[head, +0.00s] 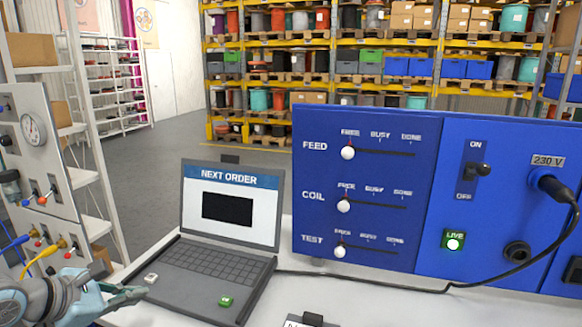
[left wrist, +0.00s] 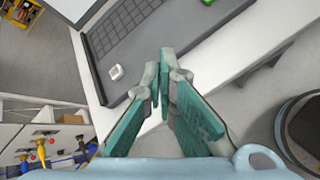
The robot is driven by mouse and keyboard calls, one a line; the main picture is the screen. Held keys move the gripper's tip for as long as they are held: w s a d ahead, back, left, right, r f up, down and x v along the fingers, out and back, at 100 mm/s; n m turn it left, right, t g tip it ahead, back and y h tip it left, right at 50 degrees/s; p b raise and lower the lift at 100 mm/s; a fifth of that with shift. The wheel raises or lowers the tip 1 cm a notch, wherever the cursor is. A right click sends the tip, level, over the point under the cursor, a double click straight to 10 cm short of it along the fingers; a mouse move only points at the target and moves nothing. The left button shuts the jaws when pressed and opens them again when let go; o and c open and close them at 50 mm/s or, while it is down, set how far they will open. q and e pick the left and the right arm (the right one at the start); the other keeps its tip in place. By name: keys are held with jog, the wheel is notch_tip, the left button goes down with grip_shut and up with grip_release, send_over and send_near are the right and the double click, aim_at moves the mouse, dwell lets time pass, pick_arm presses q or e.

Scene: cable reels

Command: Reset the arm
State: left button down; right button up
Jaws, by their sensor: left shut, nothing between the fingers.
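My left gripper (head: 132,294) is at the lower left of the head view, beside the front left corner of the open laptop (head: 220,264). Its fingers are shut with nothing between them. In the left wrist view the closed fingertips (left wrist: 163,62) point toward the laptop's edge, apart from the white key (left wrist: 116,72). The white key (head: 151,278) and a green key (head: 225,301) sit on the laptop's front part. The laptop's screen reads NEXT ORDER above a black rectangle. My right gripper is in neither view.
A blue panel (head: 425,140) with FEED, COIL and TEST sliders, an ON/OFF switch and a lit green LIVE lamp (head: 453,240) stands on the white table. A black cable (head: 400,285) runs along its foot. A grey panel (head: 35,150) with a gauge stands left. Racks of reels are behind.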

pick_arm(q)
jog(key=s+d+r+n+t+h, duration=0.25)
jog(key=d+r+h, duration=0.2)
jog(key=d, duration=0.25)
jog(key=s+d+r+n+t+h, duration=0.1)
jog(key=d+r+n+t+h, duration=0.25)
jog(key=d+h, duration=0.3)
jog(key=a+n+t+y, duration=0.8)
jog(key=n+y, duration=0.4)
jog(key=n, duration=0.9)
jog(key=s+a+f+n+g+y, duration=0.2)
jog(key=a+f+n+g+y, duration=0.2)
jog(key=f+n, duration=0.35)
jog(key=s+a+f+n+g+y, duration=0.25)
jog(key=f+n+g+y, duration=0.2)
jog(key=f+n, duration=0.35)
jog(key=s+d+f+n+g+h, duration=0.2)
jog(key=s+d+f+g, duration=0.3)
jog(key=s+f, duration=0.55)
jog(key=s+d+f+n+g+h, duration=0.2)
jog(key=s+d+f+g+h, duration=0.1)
jog(key=s+f+g, duration=0.55)
notch_tip(320, 180, down, 22)
jog(key=s+a+b, duration=0.1)
jog(key=s+a, duration=0.1)
jog(key=s+f, duration=1.2)
jog(key=s, duration=0.2)
jog(key=shift+a+f+n+b, duration=0.15)
jog(key=shift+f+n+b, duration=0.1)
jog(key=shift+n+b, duration=0.15)
